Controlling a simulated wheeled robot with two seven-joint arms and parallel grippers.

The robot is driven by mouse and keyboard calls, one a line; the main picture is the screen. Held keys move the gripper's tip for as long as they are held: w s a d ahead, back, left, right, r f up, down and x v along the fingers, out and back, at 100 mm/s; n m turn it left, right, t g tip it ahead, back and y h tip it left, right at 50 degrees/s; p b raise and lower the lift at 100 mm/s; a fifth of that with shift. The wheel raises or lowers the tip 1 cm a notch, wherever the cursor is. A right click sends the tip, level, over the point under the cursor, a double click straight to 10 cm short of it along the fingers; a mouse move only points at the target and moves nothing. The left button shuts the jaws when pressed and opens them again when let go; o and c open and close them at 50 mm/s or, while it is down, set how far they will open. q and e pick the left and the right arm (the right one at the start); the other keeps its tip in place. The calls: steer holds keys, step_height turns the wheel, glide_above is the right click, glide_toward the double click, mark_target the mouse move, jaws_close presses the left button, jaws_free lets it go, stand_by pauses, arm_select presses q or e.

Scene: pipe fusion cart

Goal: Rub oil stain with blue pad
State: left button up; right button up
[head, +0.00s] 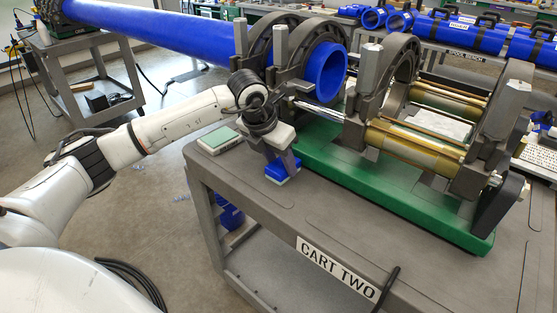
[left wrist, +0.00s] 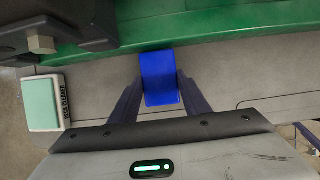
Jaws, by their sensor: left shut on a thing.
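My left gripper (head: 281,160) is shut on the blue pad (head: 283,171), which has a pale lower layer. It holds the pad at the near edge of the grey cart top (head: 330,210), beside the green machine base. In the left wrist view the blue pad (left wrist: 160,78) sits between the two fingers, close to the green base. I cannot tell whether the pad touches the cart top. I make out no oil stain; it may be hidden under the pad or gripper. My right gripper is not in view.
The pipe fusion machine's green base (head: 380,190) fills the cart's back. A box with a pale green top (head: 219,139) lies left of the pad. A blue pipe (head: 160,25) runs through the clamps (head: 320,60).

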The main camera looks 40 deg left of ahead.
arm_select(q)
steer(key=shift+d, duration=0.1)
steer(key=shift+r+p, duration=2)
steer(key=shift+r, duration=1)
step_height(320, 180, up, 3)
steer(key=shift+p, duration=0.95)
